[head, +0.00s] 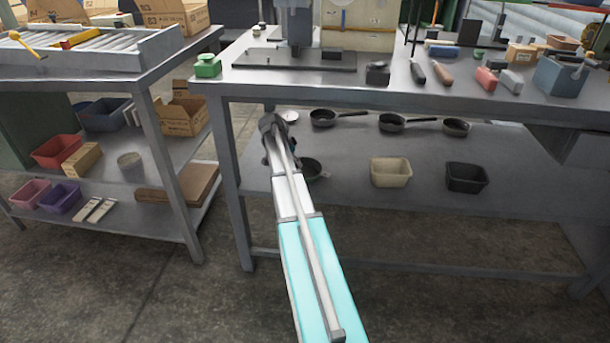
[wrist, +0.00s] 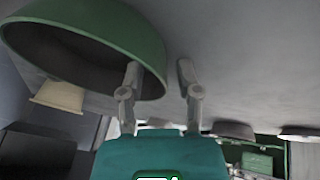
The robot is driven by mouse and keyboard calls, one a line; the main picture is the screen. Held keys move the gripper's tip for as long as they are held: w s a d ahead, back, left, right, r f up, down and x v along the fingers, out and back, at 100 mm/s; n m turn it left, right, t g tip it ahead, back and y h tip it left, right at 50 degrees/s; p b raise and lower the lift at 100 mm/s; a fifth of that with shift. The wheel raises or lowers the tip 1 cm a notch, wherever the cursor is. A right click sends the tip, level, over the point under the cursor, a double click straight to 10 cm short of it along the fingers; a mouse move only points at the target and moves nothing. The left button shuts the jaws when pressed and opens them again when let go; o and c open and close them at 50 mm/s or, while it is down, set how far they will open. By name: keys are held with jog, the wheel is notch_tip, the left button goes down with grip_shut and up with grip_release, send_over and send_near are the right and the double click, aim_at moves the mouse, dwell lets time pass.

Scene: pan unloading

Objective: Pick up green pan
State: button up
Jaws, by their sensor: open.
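The green pan (head: 312,168) sits on the lower shelf of the middle workbench, partly hidden behind my arm in the head view. In the wrist view the green pan (wrist: 120,30) is large and close at the upper left, with a green outside and a dark inside. I cannot make out its handle. In the head view the fingers are hard to make out.
Several dark pans (head: 392,123) stand in a row behind on the shelf (head: 340,210). A beige bin (head: 390,172) and a black bin (head: 466,178) stand to the right. The table top (head: 330,86) overhangs the shelf, and a table leg (head: 228,190) stands left of my arm.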

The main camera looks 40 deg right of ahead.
jog(key=shift+c, duration=0.2)
grip_shut()
jog(key=shift+r, duration=0.1)
dwell(0.5)
notch_tip(320, 180, up, 10)
jog(key=p, duration=1)
dwell(0.7)
